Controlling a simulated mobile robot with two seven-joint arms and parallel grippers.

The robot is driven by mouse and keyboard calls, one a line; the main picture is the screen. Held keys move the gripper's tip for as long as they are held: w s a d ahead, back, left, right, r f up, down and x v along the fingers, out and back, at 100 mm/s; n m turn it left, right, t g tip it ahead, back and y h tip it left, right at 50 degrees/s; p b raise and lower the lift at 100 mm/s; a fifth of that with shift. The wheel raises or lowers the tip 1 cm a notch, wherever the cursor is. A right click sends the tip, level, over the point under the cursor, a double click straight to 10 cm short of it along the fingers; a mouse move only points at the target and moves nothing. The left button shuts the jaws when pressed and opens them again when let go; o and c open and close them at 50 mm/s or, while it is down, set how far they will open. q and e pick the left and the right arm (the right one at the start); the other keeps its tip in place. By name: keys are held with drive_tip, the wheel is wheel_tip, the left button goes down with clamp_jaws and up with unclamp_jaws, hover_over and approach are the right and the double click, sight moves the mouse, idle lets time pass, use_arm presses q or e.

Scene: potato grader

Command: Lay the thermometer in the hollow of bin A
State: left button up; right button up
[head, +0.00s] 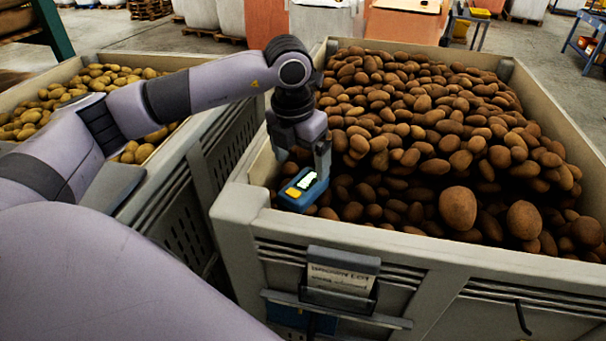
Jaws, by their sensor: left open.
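The thermometer (304,188) is a small blue device with a lit pale display and an orange-yellow patch. It sits in the near left corner of the large bin (410,252) of brown potatoes, just inside the front wall, and looks tilted. Whether it rests fully on the potatoes there is hard to see. My left gripper (301,165) points down right above it, open, with its fingers close around or beside the thermometer; contact cannot be told. The lettering on the bin's front label (342,278) is too blurred to read. My right gripper is not in view.
A second bin (183,166) with yellower potatoes stands at the left, a narrow gap away. Brown potatoes (425,120) heap higher toward the back of the large bin. Large sacks, pallets and a blue cart (588,45) stand behind on open floor.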

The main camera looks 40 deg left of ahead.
sight(298, 190)
use_arm(q)
drive_tip(key=r, duration=0.4)
drive_tip(key=s+r, duration=0.1)
drive_tip(key=shift+r, duration=0.4)
